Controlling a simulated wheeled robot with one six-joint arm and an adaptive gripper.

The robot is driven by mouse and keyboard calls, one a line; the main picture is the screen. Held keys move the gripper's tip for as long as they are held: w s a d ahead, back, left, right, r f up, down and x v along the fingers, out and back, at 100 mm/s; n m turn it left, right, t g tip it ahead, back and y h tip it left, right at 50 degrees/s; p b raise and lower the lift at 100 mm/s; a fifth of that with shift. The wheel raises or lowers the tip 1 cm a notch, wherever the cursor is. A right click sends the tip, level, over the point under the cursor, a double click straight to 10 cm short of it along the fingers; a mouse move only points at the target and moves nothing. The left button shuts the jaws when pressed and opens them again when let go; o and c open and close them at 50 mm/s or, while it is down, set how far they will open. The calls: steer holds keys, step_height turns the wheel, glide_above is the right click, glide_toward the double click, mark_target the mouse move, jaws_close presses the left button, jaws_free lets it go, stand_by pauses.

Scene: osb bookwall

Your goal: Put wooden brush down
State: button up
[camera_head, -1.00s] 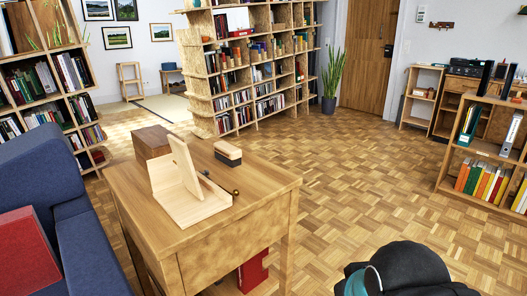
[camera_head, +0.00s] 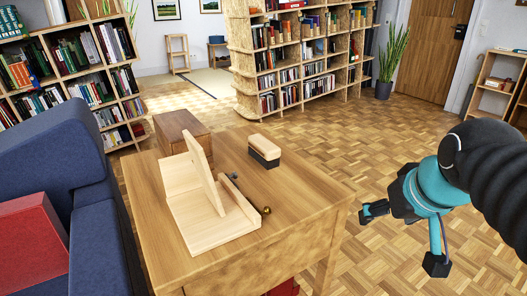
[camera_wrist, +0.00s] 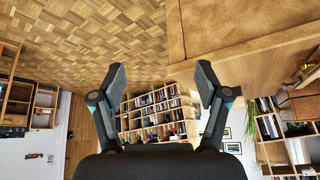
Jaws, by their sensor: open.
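The wooden brush (camera_head: 264,147), a pale wood block over dark bristles, rests upright on the far part of the wooden table (camera_head: 300,184) in the head view. My gripper (camera_head: 405,238) is open and empty, to the right of the table and apart from the brush. The wrist view also shows my open gripper (camera_wrist: 161,75) with nothing between its fingers. The table edge (camera_wrist: 235,50) shows at upper right there. The brush is not visible in the wrist view.
A light wooden stand (camera_head: 200,205) and a small brass ball (camera_head: 266,210) are on the table. A brown box (camera_head: 183,133) is at its back left. A blue sofa (camera_head: 50,140) is left. Parquet floor (camera_head: 330,145) is open behind and right of the table.

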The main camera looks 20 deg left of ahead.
steer(key=w+a+r+n+y+b, duration=0.1)
steer(key=w+a+r+n+y, duration=0.3)
steer(key=w+a, duration=0.65)
steer(key=n, duration=0.3)
glide_toward(262, 142)
steer(key=shift+g, duration=0.3)
steer(key=x, duration=0.3)
steer(key=b+x, duration=0.1)
steer(key=x, duration=0.3)
steer(key=shift+w, duration=0.4)
steer(key=shift+x, duration=2.85)
steer(key=shift+d+f, duration=0.1)
steer(key=shift+d, duration=0.05)
jaws_close()
